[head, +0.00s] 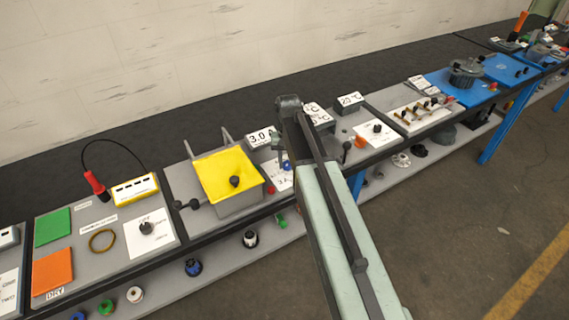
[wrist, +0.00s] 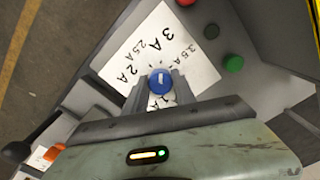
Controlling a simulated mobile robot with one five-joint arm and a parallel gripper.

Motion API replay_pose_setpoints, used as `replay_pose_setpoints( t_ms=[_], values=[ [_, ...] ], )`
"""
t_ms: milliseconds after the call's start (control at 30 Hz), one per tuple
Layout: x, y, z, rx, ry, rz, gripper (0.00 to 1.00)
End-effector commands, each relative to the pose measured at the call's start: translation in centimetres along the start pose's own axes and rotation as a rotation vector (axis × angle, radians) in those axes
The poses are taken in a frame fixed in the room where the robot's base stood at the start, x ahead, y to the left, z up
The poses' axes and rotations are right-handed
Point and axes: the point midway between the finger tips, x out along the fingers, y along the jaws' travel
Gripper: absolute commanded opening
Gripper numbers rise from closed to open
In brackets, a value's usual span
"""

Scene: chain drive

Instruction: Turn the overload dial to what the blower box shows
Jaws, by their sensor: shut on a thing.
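The blue overload dial (wrist: 161,80) sits on a white card (wrist: 205,72) printed with 1 A, 2 A, 2.5 A, 3 A and 3.5 A. A short white mark shows on its top; I cannot tell for sure which value it points at. My gripper (wrist: 161,93) is shut on the dial, one finger at each side. In the head view the dial (head: 286,165) shows beside my gripper, and the card (head: 280,180) is partly hidden by my arm. A box behind it carries a sign reading 3.0 (head: 260,138).
A yellow-topped bin (head: 226,175) is left of the dial station. A black-handled lever (wrist: 18,151) is at lower left in the wrist view. Other signs read in °C (head: 350,99).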

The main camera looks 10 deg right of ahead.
Motion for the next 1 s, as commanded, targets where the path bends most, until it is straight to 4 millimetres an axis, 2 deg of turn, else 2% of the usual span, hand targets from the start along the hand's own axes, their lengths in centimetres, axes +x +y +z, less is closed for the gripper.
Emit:
replay_pose_setpoints(
  t_ms=[167,200,267,300,667,767,1000],
  values=[
    [0.0,0.1,0.3,-0.001,-0.007,0.002,0.00],
    [0.0,0.1,0.3,-0.001,-0.007,0.002,0.34],
    [0.0,0.1,0.2,-0.001,-0.007,0.002,0.51],
    [0.0,0.1,0.2,-0.001,-0.006,0.002,0.53],
    [-0.4,0.0,0.1,-0.002,-0.003,0.002,0.53],
    [-1.5,0.0,0.1,-0.002,-0.002,0.002,0.53],
    [-5.8,0.1,0.3,-0.002,-0.003,0.002,0.53]
  ],
)
